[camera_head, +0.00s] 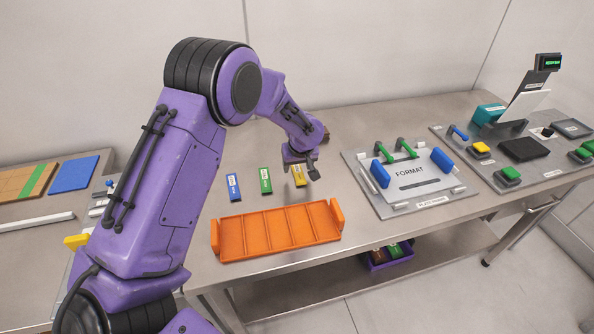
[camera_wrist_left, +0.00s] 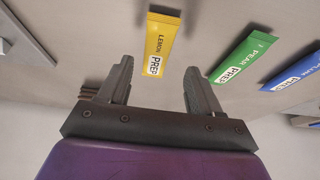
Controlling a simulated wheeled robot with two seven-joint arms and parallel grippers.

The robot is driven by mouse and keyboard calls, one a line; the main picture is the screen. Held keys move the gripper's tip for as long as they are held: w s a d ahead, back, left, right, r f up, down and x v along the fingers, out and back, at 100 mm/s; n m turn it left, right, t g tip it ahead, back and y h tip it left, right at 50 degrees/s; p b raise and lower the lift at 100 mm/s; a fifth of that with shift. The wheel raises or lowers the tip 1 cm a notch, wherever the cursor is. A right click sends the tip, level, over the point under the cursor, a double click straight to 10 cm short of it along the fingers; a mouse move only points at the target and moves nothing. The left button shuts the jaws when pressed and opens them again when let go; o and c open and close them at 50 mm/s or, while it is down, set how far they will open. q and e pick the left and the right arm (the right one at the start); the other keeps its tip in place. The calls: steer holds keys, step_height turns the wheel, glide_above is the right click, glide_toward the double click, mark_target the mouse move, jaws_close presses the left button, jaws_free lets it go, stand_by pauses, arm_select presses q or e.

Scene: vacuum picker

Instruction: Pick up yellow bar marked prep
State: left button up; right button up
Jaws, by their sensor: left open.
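The yellow bar (camera_head: 299,176) lies on the metal table behind the orange tray. In the left wrist view the yellow bar (camera_wrist_left: 159,40) reads "LEMON PREP" and lies ahead of the fingers, slightly tilted. My left gripper (camera_head: 302,172) is above the bar in the head view and partly covers it. In the left wrist view my left gripper (camera_wrist_left: 156,80) is open and empty, with the bar's near end in line with the gap between the fingertips. My right gripper is not in view.
A green bar (camera_head: 265,180) and a blue bar (camera_head: 233,187) lie left of the yellow one. The empty orange tray (camera_head: 280,252) has several compartments and sits in front. The FORMAT plate (camera_head: 455,207) is to the right. A purple bin (camera_head: 375,264) is below.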

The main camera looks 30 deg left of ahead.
mark_target(298, 170)
arm_select(q)
steer(key=w+f, duration=0.2)
steer(key=f, duration=0.1)
steer(key=shift+a, duration=0.35)
steer(key=shift+s+r, duration=0.2)
steer(key=shift+s, duration=0.2)
steer(key=shift+w+f, duration=0.1)
steer(key=shift+c, duration=0.3)
steer(key=c, duration=1.1)
steer(key=shift+o, duration=0.2)
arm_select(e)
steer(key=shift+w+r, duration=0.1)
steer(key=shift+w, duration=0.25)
